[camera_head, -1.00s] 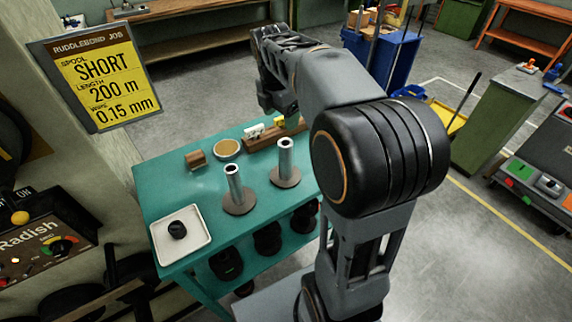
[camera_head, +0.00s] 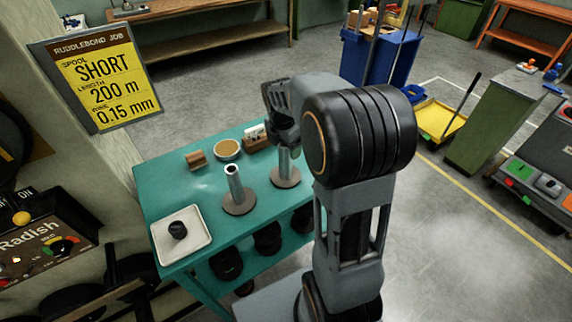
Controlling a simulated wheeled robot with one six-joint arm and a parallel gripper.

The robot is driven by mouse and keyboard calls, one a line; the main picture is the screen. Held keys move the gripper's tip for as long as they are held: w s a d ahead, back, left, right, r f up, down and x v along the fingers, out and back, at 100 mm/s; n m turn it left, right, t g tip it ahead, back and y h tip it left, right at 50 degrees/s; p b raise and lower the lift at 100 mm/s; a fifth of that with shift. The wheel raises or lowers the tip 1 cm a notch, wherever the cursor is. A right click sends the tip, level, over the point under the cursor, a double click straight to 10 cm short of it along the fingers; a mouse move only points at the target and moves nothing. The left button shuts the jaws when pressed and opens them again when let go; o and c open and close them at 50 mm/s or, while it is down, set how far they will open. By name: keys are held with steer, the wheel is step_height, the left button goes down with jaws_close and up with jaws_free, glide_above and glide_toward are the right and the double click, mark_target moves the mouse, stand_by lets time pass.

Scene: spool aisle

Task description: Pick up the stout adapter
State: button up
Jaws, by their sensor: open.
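A small black ring-like piece (camera_head: 178,230) lies in a white tray (camera_head: 199,243) at the table's front left. My gripper (camera_head: 284,138) is open, pointing down over the right tube, and hides its top. Whether the fingers are around the tube or above it is not clear.
A wooden block (camera_head: 196,160), a round dish (camera_head: 227,149) and a wooden holder with cards (camera_head: 258,142) stand along the table's back. Black spools (camera_head: 228,263) sit on the lower shelf. A yellow sign (camera_head: 97,81) hangs at left.

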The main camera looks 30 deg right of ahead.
steer(key=shift+f, duration=0.75)
steer(key=c, duration=1.2)
